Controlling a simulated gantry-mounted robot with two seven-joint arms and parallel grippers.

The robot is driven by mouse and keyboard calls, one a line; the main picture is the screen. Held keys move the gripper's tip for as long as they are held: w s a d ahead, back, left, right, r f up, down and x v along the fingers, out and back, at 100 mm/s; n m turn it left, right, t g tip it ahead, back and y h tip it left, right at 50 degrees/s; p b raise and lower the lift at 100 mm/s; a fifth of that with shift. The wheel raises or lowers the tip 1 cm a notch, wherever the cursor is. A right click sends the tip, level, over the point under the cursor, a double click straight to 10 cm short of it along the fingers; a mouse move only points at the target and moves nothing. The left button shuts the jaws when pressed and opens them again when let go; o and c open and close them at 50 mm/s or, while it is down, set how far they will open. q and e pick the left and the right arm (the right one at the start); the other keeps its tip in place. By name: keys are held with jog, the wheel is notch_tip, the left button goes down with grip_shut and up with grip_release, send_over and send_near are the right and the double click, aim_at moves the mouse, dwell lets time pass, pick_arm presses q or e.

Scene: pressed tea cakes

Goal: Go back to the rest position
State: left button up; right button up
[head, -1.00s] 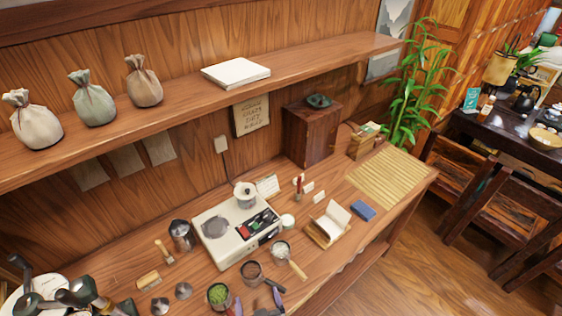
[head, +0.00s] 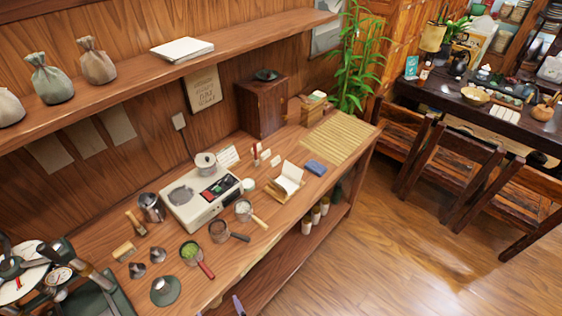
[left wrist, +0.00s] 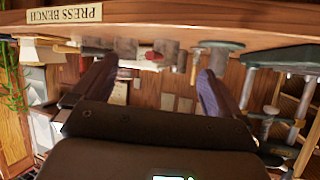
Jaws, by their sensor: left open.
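My left gripper shows in the left wrist view (left wrist: 155,82), its two dark purple-grey fingers wide apart with nothing between them. In the head view only a fingertip of it (head: 238,304) shows at the bottom edge, in front of the bench's front edge. The rest of that arm is out of the picture. My right gripper is in neither view.
The wooden bench (head: 105,232) holds a white scale box (head: 201,199), a red-handled strainer with green tea (head: 191,252), small pans and a bamboo mat (head: 340,136). Press equipment (head: 62,275) stands at lower left. The floor (head: 400,255) at right is clear.

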pick_arm(q)
jog(key=s+a+r+m+g+h, duration=0.1)
jog(key=s+a+m+h, duration=0.1)
jog(key=s+a+h, duration=0.3)
jog(key=s+r+m+g+h, duration=0.2)
jog(key=s+r+m+g, duration=0.3)
jog(key=s+r+g, duration=0.15)
jog(key=w+p+v, duration=0.2)
jog(key=p+v, duration=0.8)
jog(key=w+d+r+p+v, duration=0.1)
jog(key=w+p+v, duration=0.1)
jog(key=p+v, duration=0.8)
jog(key=shift+d+r+p, duration=0.2)
jog(key=shift+d+p, duration=0.05)
jog(key=shift+p, duration=0.05)
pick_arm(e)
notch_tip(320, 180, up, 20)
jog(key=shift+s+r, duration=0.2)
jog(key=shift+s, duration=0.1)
pick_arm(q)
jog(key=shift+w, duration=0.1)
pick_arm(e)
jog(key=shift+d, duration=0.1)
